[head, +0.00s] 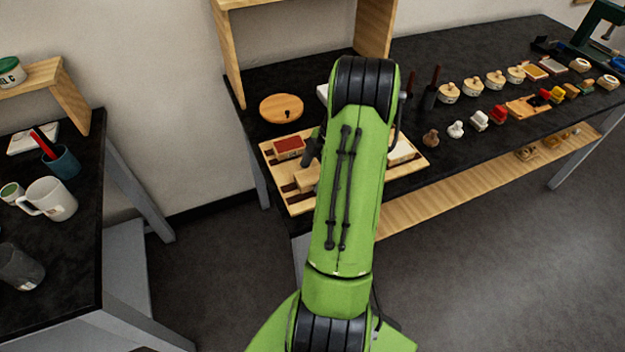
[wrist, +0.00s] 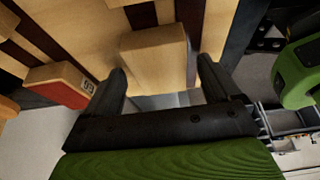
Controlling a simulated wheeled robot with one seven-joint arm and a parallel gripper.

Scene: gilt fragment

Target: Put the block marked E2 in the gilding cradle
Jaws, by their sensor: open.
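A slotted wooden board (head: 296,206) lies on the dark bench, and its pale slats and dark slots fill much of the wrist view (wrist: 225,28). A plain wooden block (head: 307,178) lies on it; a plain block (wrist: 155,55) is in front of my gripper (wrist: 162,72), which is open with a finger toward each side. No mark shows on that block. A red-topped block (head: 289,147) has a dark mark on its pale side in the wrist view (wrist: 62,84), too unclear to read. I cannot tell which block is E2 or which thing is the gilding cradle. My arm hides part of the board.
A round wooden disc (head: 281,108) lies behind the board. Several round wooden pieces (head: 495,80) and small coloured blocks (head: 498,112) line the bench to the right. A separate table at left holds a white mug (head: 50,199) and a teal cup (head: 62,163).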

